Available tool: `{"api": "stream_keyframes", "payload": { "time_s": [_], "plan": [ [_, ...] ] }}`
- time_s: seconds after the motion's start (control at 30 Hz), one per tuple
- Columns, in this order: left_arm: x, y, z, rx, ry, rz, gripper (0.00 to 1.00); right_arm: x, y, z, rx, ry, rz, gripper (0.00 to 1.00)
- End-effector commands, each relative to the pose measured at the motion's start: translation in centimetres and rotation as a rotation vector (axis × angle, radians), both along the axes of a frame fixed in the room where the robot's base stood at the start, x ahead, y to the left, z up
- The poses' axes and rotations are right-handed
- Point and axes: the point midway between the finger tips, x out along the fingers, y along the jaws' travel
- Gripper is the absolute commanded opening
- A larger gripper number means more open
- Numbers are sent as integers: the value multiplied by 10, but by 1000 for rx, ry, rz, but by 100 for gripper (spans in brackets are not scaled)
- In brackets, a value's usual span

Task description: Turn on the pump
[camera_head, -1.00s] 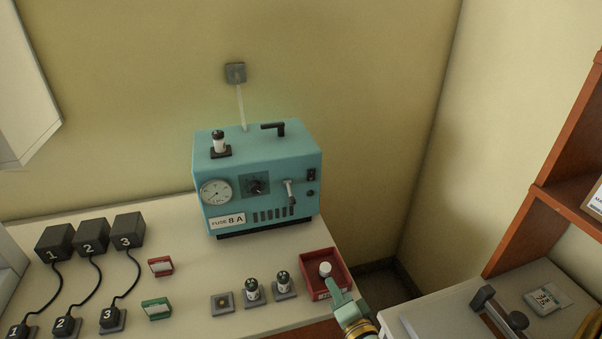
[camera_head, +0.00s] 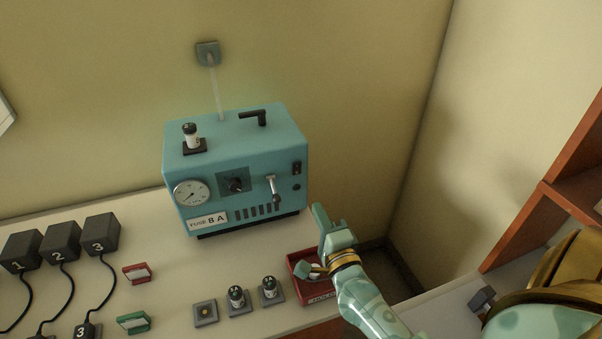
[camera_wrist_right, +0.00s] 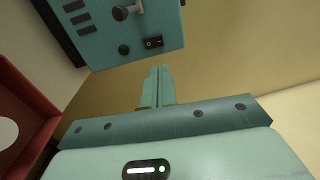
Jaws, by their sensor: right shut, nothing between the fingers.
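The pump looks to be the teal box (camera_head: 235,160) at the back of the counter, labelled FUSE 8 A. My right gripper (camera_head: 318,208) is shut and empty, just right of the pump's front. Its fingertips (camera_wrist_right: 160,69) appear below the rocker in the wrist view, seemingly apart from it. My left gripper is out of view.
A red tray (camera_head: 298,289) lies below my right gripper, holding a white round item (camera_wrist_right: 6,131). Fuses in holders (camera_head: 237,298) stand left of it. Numbered black boxes (camera_head: 62,240) with cables are at the left. A fuse (camera_head: 191,138) stands on the pump.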

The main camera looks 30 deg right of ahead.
Motion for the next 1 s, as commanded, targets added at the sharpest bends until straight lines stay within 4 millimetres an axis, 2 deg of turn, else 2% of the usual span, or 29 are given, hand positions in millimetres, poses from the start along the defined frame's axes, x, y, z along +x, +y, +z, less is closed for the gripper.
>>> {"api": "stream_keyframes", "payload": {
  "time_s": [0.4,0.53,0.73,1.0],
  "plan": [
    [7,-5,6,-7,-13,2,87,83,-20,12,1,-2,-1,0],
    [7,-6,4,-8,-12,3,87,103,-25,13,1,-1,-1,0],
    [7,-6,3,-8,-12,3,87,119,-29,14,0,1,0,0],
    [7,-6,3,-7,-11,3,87,122,-29,15,0,2,0,0]
  ]
}}
